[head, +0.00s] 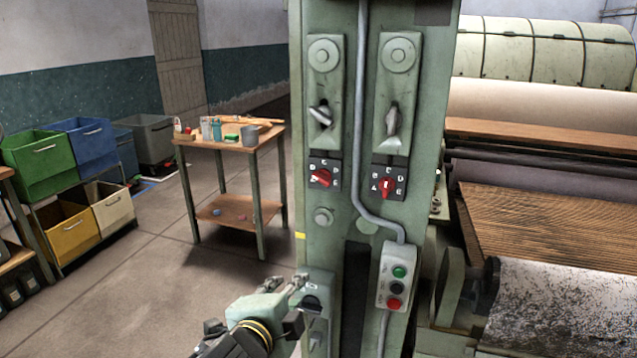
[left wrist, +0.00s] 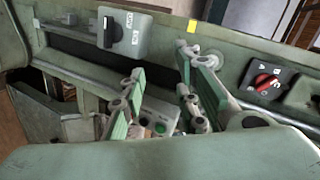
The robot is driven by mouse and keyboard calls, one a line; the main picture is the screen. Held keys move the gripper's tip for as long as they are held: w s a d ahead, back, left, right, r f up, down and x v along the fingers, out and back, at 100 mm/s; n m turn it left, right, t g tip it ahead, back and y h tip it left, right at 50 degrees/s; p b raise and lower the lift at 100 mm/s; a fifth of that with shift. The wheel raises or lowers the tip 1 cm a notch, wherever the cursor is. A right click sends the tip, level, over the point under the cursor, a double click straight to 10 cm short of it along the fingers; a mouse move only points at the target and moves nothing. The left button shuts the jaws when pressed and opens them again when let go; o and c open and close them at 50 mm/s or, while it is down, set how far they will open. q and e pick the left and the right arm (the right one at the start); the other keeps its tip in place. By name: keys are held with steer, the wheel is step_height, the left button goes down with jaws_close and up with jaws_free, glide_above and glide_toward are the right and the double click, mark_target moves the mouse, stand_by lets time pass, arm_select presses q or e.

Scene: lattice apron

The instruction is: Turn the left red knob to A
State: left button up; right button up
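The left red knob (head: 321,178) sits on a black lettered plate on the green machine column, under a lever plate. It lies at a slant, and I cannot tell for certain which letter it points to. In the left wrist view a red knob (left wrist: 266,81), apparently the same one, shows at the right with A and B legible beside it. My left gripper (head: 290,289) is below and left of the knob, near the column's lower part, apart from the knob. In the left wrist view its fingers (left wrist: 160,62) stand apart, empty. My right gripper is not in view.
A second red knob (head: 387,186) sits to the right on its own plate. A grey conduit (head: 363,120) runs between them to a push-button box (head: 396,276). A black selector switch (head: 311,303) is near my left gripper. A wooden table (head: 233,145) stands at the left.

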mark_target(320, 180)
arm_select(q)
steer(key=w+d+r+m+t+h, duration=0.1)
steer(key=w+d+r+m+t, duration=0.1)
steer(key=w+r+m, duration=0.45)
steer(key=w+d+r+m+t+h, duration=0.15)
steer(key=r+m, duration=0.25)
steer(key=r, duration=0.6)
steer(key=shift+n+t+y, duration=0.25)
steer(key=shift+p+x, duration=0.85)
steer(key=shift+x, duration=2.8)
steer(key=shift+a+f, duration=0.1)
steer(key=shift+a, duration=0.05)
steer(key=shift+c, duration=0.2)
jaws_close()
